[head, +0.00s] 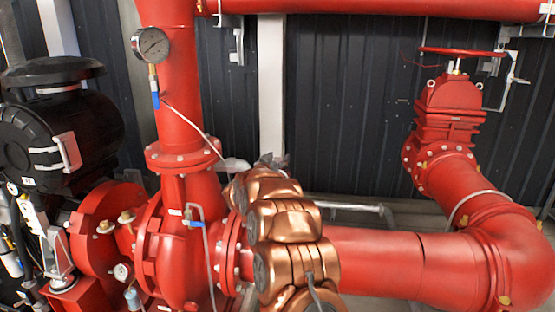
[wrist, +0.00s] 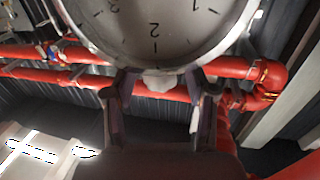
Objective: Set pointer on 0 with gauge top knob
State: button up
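In the wrist view a large round gauge (wrist: 150,32) with a pale dial fills the top of the picture, partly cut off. The markings 1, 2 and 3 show and the dial looks turned upside down. I cannot make out its pointer. A small pale knob (wrist: 158,84) sits at its lower rim. My gripper (wrist: 160,88) is open, with a dark finger on each side of the knob and visible gaps between. In the head view a round gauge (head: 151,45) stands by the red vertical pipe; I cannot tell if it is the same one. My gripper is hidden there.
Red pump pipework (head: 380,262) runs across the lower right of the head view. A red valve (head: 448,112) with a handwheel stands at the right. A black motor (head: 62,135) is at the left. Red pipes (wrist: 75,53) cross behind the gauge in the wrist view.

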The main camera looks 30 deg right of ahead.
grip_shut()
